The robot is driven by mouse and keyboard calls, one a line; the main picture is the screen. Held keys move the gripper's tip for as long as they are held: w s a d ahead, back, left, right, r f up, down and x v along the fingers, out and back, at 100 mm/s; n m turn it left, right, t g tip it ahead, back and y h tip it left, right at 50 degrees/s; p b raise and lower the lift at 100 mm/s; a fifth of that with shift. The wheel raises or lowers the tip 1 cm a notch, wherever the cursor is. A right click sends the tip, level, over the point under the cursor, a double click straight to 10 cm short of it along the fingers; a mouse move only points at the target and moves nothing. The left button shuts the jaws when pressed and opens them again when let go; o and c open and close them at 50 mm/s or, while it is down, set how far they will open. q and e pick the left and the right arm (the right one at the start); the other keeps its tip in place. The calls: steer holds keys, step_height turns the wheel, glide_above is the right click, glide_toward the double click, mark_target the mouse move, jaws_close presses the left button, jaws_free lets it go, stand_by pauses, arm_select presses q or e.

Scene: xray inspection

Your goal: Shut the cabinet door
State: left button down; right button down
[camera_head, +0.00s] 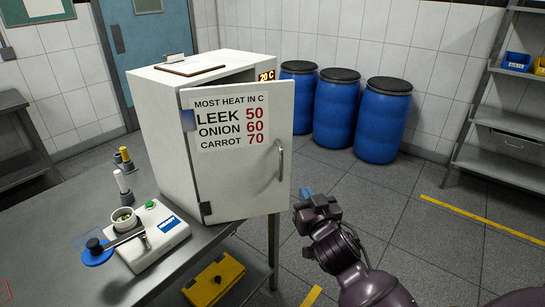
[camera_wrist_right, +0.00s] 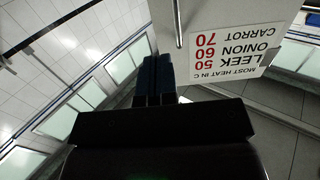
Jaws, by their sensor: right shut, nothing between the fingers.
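The white cabinet (camera_head: 162,110) stands on the grey table. Its door (camera_head: 240,180) is partly open, swung out toward me, with a dark gap showing along the top. The door carries a label listing leek, onion and carrot, and a metal handle (camera_head: 281,160) near its right edge. My right gripper (camera_head: 306,192) is to the right of the door, apart from it, with its blue fingers shut and empty. In the right wrist view the fingers (camera_wrist_right: 154,75) are together, and the door (camera_wrist_right: 225,12) shows upside down beyond them. My left gripper is not in view.
A white device (camera_head: 155,240) with a green button and a small cup stands on the table (camera_head: 190,270) in front of the cabinet. Blue barrels (camera_head: 340,110) stand by the back wall. A yellow case (camera_head: 214,280) is below the table's edge.

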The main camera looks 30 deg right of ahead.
mark_target(285, 157)
steer(key=x, duration=0.4)
steer(key=p+x, duration=0.1)
steer(key=x, duration=0.9)
steer(key=shift+w+r, duration=0.2)
steer(key=shift+r, duration=0.15)
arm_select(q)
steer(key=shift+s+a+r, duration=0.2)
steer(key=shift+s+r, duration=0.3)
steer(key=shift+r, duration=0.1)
